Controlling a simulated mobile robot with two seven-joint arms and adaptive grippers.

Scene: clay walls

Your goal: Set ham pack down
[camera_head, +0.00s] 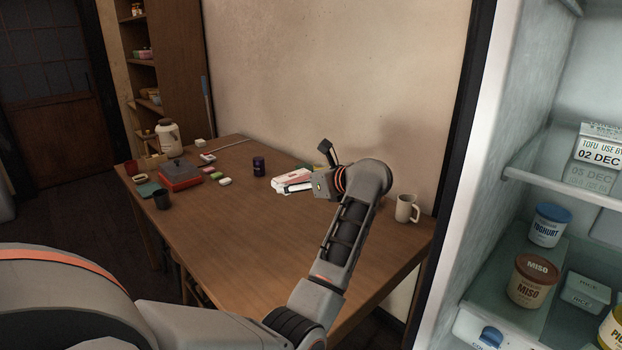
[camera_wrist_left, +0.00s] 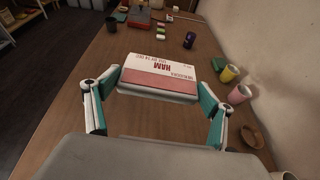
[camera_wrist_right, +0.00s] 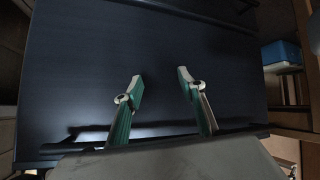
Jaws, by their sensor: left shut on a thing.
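The ham pack is a white and pink-red box lettered HAM in the left wrist view (camera_wrist_left: 160,75). In the head view it (camera_head: 291,181) shows just left of my left gripper (camera_head: 318,183), over the back part of the wooden table (camera_head: 235,245). My left gripper is shut on the pack, with a finger at each side, in the left wrist view (camera_wrist_left: 158,92). I cannot tell whether the pack's underside touches the table. My right gripper (camera_wrist_right: 160,85) is open and empty before a dark flat panel; it is outside the head view.
A cream mug (camera_head: 406,208) stands right of my left wrist. Yellow (camera_wrist_left: 228,74) and pink (camera_wrist_left: 239,94) cups line the wall side. The table's front is clear. An open fridge (camera_head: 480,170) is at right.

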